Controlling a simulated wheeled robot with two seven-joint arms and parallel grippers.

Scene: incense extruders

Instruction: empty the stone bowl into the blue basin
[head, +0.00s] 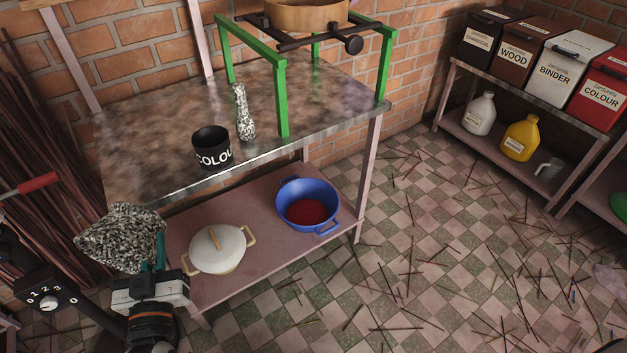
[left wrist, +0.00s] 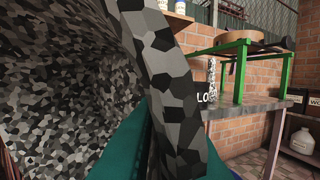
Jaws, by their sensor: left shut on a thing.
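The stone bowl (head: 120,236), speckled black, grey and white, is held at the lower left of the head view, left of the table's front edge. My left gripper (head: 155,262) is shut on its rim. In the left wrist view the bowl's wall (left wrist: 165,75) stands between the teal fingers (left wrist: 165,150). The bowl looks tilted, and I cannot tell what is in it. The blue basin (head: 308,204) stands on the lower shelf, right of the gripper and apart from it, with red material inside. My right gripper is not in view.
On the metal tabletop (head: 160,125) stand a black COLOUR pot (head: 212,147), a speckled pestle-like piece (head: 244,115) and a green frame (head: 282,100). A lidded white pot (head: 217,249) sits left of the basin on the shelf (head: 262,240). Thin sticks litter the tiled floor.

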